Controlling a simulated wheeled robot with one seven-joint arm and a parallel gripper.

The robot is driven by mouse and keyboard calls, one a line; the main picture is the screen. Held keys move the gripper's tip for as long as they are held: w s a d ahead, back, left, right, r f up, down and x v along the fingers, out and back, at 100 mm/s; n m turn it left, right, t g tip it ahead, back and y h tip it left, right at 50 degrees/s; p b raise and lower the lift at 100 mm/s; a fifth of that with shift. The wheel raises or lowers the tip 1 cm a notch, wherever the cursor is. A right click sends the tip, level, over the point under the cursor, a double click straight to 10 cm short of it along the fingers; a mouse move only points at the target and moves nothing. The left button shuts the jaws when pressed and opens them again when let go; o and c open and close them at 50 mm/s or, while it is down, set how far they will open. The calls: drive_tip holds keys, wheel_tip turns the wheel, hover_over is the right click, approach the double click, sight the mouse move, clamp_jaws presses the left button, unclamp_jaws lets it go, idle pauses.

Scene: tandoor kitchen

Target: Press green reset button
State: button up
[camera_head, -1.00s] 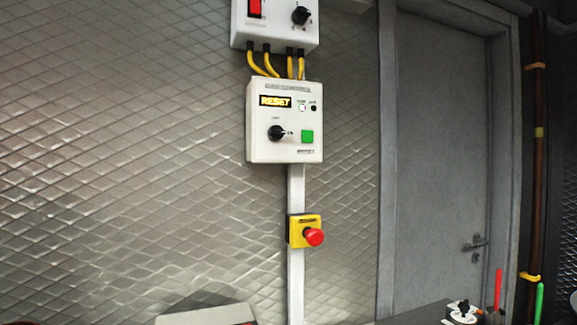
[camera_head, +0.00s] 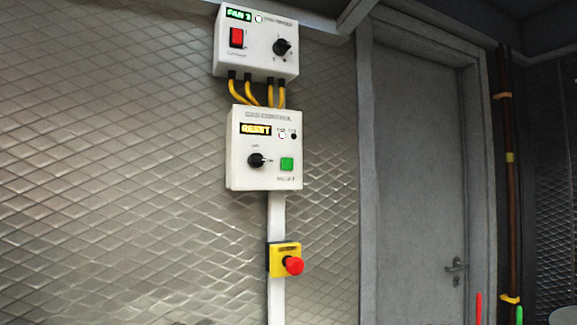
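A black knob (camera_head: 257,160) sits to the left of the button, with a small white light and a black dot above. Nothing covers the button. My gripper is not in view.
A red emergency button (camera_head: 293,265) on a yellow housing sits below. A grey door (camera_head: 415,160) and brown pipes (camera_head: 505,190) stand to the right.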

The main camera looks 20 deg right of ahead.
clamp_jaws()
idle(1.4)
